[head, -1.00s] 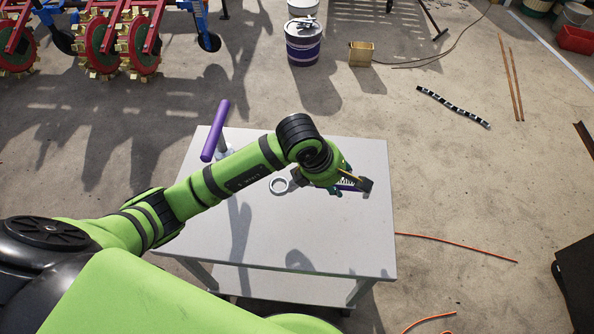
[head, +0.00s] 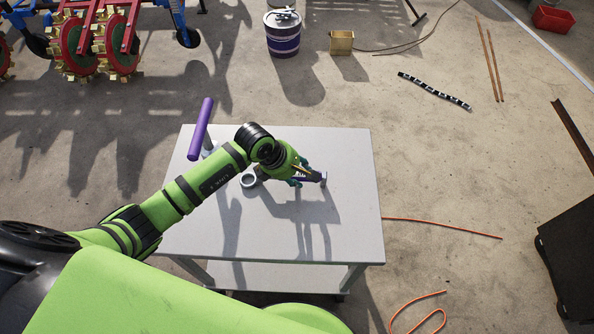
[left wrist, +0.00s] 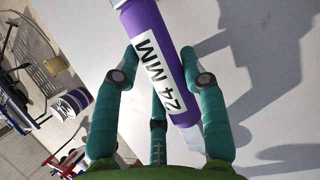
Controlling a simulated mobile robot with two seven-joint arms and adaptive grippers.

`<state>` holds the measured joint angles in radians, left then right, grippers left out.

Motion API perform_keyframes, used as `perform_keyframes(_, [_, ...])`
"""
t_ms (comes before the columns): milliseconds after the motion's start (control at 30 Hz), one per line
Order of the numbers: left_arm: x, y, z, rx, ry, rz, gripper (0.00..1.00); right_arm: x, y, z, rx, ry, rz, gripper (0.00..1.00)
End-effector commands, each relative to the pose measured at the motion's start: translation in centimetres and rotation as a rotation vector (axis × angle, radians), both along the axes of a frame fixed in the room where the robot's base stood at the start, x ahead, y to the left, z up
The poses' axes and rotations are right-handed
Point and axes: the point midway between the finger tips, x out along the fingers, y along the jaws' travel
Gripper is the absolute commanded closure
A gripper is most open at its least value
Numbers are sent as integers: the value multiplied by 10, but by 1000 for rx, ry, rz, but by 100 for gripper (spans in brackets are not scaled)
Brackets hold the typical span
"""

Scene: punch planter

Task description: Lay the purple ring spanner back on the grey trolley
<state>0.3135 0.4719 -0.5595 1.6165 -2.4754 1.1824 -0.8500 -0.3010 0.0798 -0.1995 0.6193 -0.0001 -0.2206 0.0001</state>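The purple ring spanner (head: 312,178) has a grey ring (head: 250,181) at its left end and a purple handle, held roughly level over the grey trolley (head: 345,225). In the left wrist view its handle (left wrist: 150,50) carries a white "24 MM" label. The ring end is out of the left wrist view. My right gripper is not in view.
The trolley's right and front top is bare. Red planter wheels (head: 115,45), a purple drum (head: 283,40) and a gold box (head: 341,42) stand behind. An orange hose (head: 440,225) lies right.

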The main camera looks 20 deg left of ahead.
Motion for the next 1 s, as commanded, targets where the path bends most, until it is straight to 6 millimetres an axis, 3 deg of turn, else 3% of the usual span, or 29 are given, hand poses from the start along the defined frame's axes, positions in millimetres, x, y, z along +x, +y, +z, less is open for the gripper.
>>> perform_keyframes(467, [-2,-1,-7,-3,6,2,36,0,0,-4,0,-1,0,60])
perform_keyframes(800, [-20,9,39,2,-1,-2,36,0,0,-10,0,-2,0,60])
perform_keyframes(1000, [-27,14,57,2,2,-1,36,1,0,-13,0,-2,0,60])
